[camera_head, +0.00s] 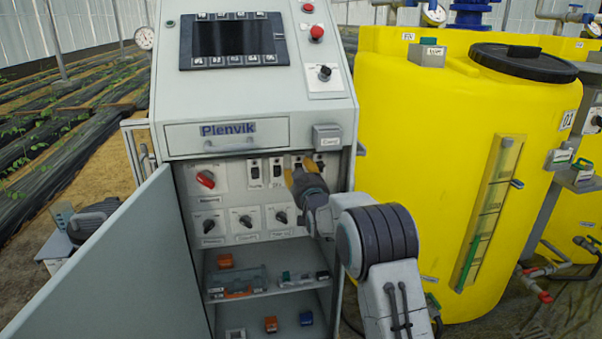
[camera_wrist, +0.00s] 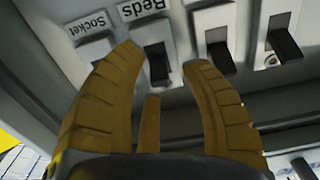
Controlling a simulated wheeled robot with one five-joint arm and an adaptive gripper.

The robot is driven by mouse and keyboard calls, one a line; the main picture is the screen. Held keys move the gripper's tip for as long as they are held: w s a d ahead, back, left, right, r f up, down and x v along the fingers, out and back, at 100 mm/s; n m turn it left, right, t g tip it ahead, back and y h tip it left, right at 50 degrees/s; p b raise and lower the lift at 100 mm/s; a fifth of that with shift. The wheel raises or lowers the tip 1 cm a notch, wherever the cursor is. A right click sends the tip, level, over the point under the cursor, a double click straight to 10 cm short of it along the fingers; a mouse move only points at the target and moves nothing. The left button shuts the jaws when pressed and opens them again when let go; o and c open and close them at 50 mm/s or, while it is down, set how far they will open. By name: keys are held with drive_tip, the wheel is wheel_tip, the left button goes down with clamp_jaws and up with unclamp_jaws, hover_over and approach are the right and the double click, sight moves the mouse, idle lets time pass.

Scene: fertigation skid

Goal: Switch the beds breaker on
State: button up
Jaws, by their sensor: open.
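The beds breaker (camera_wrist: 157,66) is a dark rocker on a pale plate under the label "Beds" in the wrist view. My gripper (camera_wrist: 163,56) is open, with its yellow-brown fingertips on either side of this rocker. I cannot tell whether any finger touches it, or which way the rocker is set. In the head view my gripper (camera_head: 298,176) is at the right part of the breaker row inside the cabinet, and it covers much of the beds breaker there.
The socket breaker (camera_wrist: 98,53) is close beside the left finger. Another breaker (camera_wrist: 219,56) is near the right finger. Rotary knobs (camera_head: 245,221) sit below the row. The open cabinet door (camera_head: 120,265) stands at left, a yellow tank (camera_head: 420,150) at right.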

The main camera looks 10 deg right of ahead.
drive_tip(key=shift+c, duration=0.2)
clamp_jaws()
